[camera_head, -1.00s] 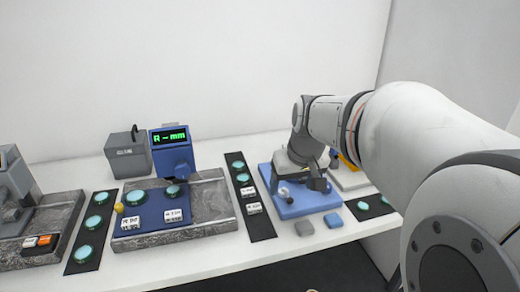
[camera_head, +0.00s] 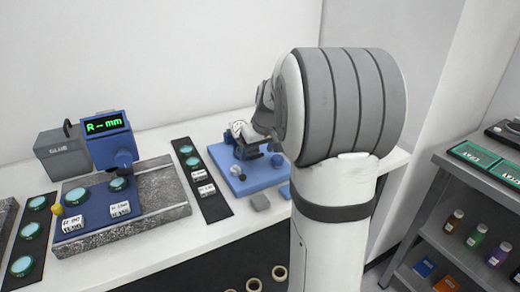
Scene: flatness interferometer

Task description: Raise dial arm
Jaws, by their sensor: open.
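The dial gauge (camera_head: 238,128) shows a small round white face at the back of a blue base plate (camera_head: 228,187). A small pale knob (camera_head: 236,171) is at the front of the plate. My gripper (camera_head: 252,146) is partly in view over the plate, just right of and below the dial face. It is open. My large arm links cover the right part of this fixture. I cannot tell the dial arm's tilt or whether the fingers touch it.
A black strip (camera_head: 212,205) with discs and labels is to the left, then a stone-like slab (camera_head: 160,194) with a blue readout head (camera_head: 107,138). A grey shelf unit (camera_head: 440,180) stands at the right.

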